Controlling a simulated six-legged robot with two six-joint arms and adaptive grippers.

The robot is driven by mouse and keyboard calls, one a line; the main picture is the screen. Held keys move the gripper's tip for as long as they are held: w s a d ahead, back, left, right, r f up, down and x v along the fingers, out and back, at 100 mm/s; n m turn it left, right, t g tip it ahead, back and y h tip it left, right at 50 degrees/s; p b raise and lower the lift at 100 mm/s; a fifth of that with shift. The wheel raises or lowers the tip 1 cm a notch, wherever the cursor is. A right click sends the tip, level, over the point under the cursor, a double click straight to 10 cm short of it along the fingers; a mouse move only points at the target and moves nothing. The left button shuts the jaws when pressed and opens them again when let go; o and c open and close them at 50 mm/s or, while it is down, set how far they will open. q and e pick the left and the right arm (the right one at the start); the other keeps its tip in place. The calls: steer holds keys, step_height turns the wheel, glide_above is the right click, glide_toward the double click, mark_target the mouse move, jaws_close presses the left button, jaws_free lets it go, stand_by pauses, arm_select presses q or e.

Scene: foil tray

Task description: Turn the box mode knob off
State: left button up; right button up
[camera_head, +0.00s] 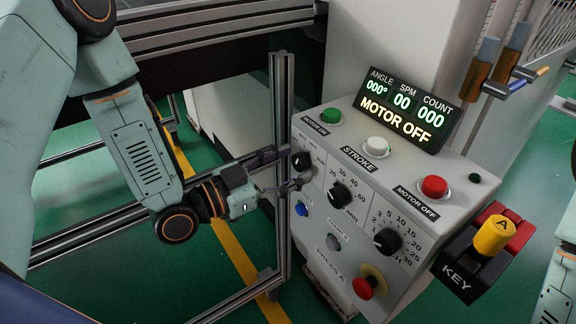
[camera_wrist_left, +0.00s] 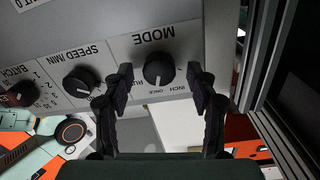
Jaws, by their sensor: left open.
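The black mode knob (camera_head: 301,161) is at the upper left of the sloped grey control box's front panel (camera_head: 340,222). In the left wrist view, the mode knob (camera_wrist_left: 158,68) sits under the upside-down word MODE. Its pale mark appears to point toward ONCE, beside INCH. My left gripper (camera_head: 291,176) reaches in from the left, close to the knob. In the left wrist view, my left gripper (camera_wrist_left: 160,84) is open, one fingertip on each side of the knob; contact is not clear. My right gripper is out of view.
The lit display (camera_head: 408,108) reads MOTOR OFF. Other knobs (camera_head: 340,195) and coloured buttons (camera_head: 434,187) are on the box, with a red-yellow emergency button (camera_head: 369,281) low down. A metal post (camera_head: 281,130) stands just left of the panel, near my left gripper.

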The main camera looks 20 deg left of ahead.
arm_select(q)
steer(key=shift+d, duration=0.15)
steer(key=shift+c, duration=1.3)
steer(key=c, duration=0.9)
